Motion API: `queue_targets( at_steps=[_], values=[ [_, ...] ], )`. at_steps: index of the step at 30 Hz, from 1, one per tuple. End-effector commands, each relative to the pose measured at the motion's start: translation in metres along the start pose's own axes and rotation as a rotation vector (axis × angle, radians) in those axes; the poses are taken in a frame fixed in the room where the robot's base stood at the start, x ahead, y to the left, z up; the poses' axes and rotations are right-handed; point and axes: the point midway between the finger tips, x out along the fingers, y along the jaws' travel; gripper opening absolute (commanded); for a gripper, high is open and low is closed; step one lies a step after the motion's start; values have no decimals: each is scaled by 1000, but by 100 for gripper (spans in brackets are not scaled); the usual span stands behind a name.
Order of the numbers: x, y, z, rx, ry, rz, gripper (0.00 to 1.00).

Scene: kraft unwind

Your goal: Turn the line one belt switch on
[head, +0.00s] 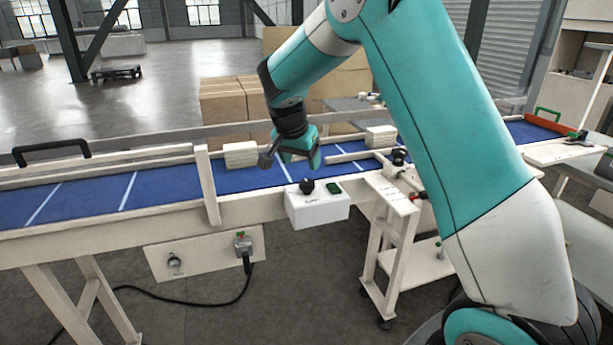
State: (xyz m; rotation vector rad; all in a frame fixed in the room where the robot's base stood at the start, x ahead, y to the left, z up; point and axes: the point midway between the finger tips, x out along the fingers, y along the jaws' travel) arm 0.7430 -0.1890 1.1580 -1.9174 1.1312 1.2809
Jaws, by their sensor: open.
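A white control box (318,211) is fixed to the near side of the conveyor. It has a black rotary knob (307,186) and a small green piece (333,188) on top; its front label is too small to read. I cannot tell for sure which control is the line one belt switch, or how the knob is set. My gripper (286,161) is open and empty above the blue belt (160,187), just behind and above the black knob, apart from it. The arm comes in from the upper right.
A lower panel (205,252) carries a small knob (174,261) and a grey socket (243,244) with a black cable. Cardboard boxes (231,106) stand behind. Another dark knob (398,156) sits right of the box.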

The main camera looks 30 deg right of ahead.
Motion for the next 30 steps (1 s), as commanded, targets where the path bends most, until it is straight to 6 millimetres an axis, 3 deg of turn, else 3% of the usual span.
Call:
queue_targets(
  at_steps=[6,12,25,30],
  values=[
    [47,1,-1,0,-2,5,70],
    [75,0,-1,-1,-1,1,70],
    [86,0,0,-1,0,0,70],
    [86,0,0,-1,0,0,31]
  ],
)
